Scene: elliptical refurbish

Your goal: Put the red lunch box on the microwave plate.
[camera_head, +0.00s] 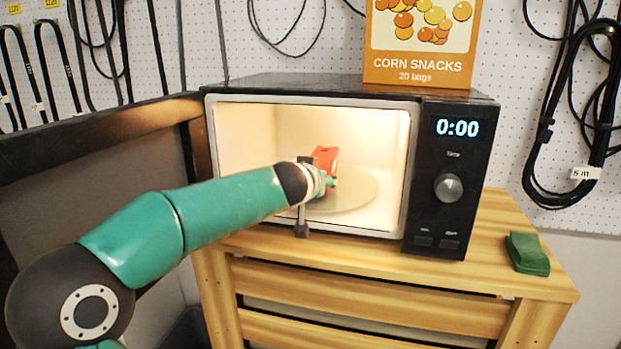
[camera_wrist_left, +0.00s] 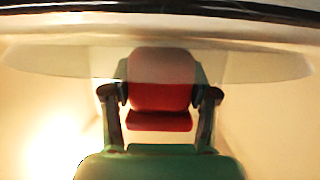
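The red lunch box (camera_head: 325,156) is inside the open, lit microwave (camera_head: 455,190), above the left part of the round plate (camera_head: 358,195) in the head view. My left arm reaches in through the opening. My left gripper (camera_head: 331,182) is at the box, mostly hidden by my wrist. In the left wrist view the lunch box (camera_wrist_left: 160,97) sits between the two fingers of my left gripper (camera_wrist_left: 160,95), which close on its sides. The translucent plate (camera_wrist_left: 255,65) overlaps the box's paler upper part there. I cannot tell whether box and plate touch. My right gripper is not in view.
The microwave door (camera_head: 95,130) stands open at the left. A corn snacks box (camera_head: 420,50) stands on the microwave. A green object (camera_head: 527,253) lies on the wooden cabinet (camera_head: 370,268) at the right. Cables hang on the pegboard behind.

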